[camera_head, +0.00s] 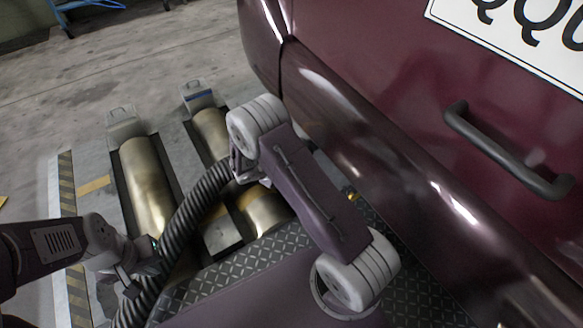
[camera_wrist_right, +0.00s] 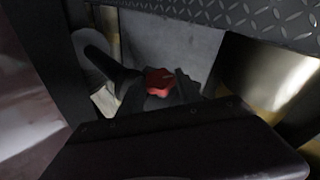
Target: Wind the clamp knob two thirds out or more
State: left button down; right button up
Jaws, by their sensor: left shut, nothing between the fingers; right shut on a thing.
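The clamp knob (camera_wrist_right: 158,81) is red and lobed, and it shows in the right wrist view. My right gripper (camera_wrist_right: 160,88) is shut on it, with a dark finger on either side. In the head view my right gripper (camera_head: 240,166) is partly hidden by its own arm, beside the ribbed hose (camera_head: 205,194), and the knob is not seen there. My left gripper (camera_head: 143,264) is shut and empty at the lower left, close beside the hose. I cannot tell whether it touches the hose.
The maroon vehicle (camera_head: 360,110) fills the right side, with a dark handle (camera_head: 508,150) on its back. Brass rollers (camera_head: 147,187) lie in the floor at left. A dark tread plate (camera_head: 225,268) lies below. Open concrete floor (camera_head: 120,60) is at upper left.

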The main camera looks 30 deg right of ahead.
jog(key=shift+d+r, duration=0.1)
jog(key=o, duration=1.3)
jog(key=shift+o, duration=0.2)
jog(key=p+v, duration=0.6)
jog(key=v, duration=0.3)
